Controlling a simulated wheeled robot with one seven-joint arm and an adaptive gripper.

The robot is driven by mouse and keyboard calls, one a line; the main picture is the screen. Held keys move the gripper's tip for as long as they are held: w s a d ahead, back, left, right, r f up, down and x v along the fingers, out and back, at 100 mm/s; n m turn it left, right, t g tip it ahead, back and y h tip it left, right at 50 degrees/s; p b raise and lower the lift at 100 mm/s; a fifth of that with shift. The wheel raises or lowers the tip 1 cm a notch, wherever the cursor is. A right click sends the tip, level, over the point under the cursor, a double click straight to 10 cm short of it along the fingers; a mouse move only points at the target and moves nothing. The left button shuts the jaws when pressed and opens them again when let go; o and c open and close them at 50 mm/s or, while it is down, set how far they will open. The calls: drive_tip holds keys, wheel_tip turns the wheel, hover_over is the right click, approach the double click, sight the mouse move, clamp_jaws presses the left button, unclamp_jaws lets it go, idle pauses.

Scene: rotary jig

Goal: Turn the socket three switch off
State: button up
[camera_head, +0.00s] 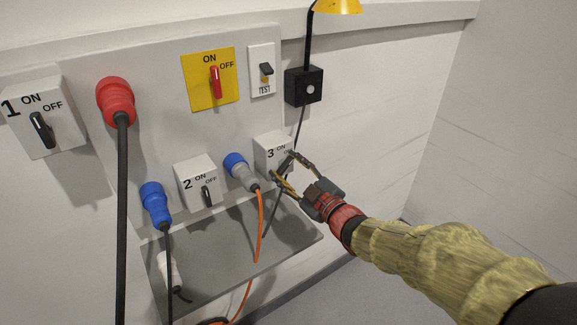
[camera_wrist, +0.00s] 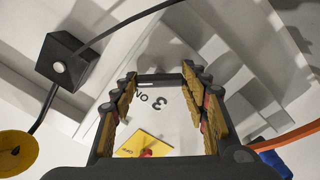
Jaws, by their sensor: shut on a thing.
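The socket three box (camera_head: 265,145) is a white box marked 3, ON and OFF on the wall panel, right of centre in the head view. Its face (camera_wrist: 160,110) shows upside down between my fingers in the wrist view. My gripper (camera_head: 283,164) is at the front of this box, with one finger on each side of its dark switch handle (camera_head: 286,166). It is shut on the handle. My fingers cover part of the handle and the OFF label in the head view, so I cannot tell its exact angle. The handle is not clear in the wrist view.
A blue plug (camera_head: 235,163) with an orange cable (camera_head: 259,225) sits just left of box three. Box two (camera_head: 190,178) and box one (camera_head: 35,115) are further left. A yellow plate with a red switch (camera_head: 215,82) is above. A black box (camera_head: 304,86) is up right.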

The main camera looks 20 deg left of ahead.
drive_tip(key=m+p, duration=0.1)
drive_tip(key=m, duration=0.2)
drive_tip(key=shift+m, duration=0.4)
drive_tip(key=shift+m+p, duration=1.2)
drive_tip(key=shift+m, duration=1)
drive_tip(key=o, duration=1.2)
drive_tip(key=shift+c, duration=0.2)
drive_tip(key=v, duration=1.2)
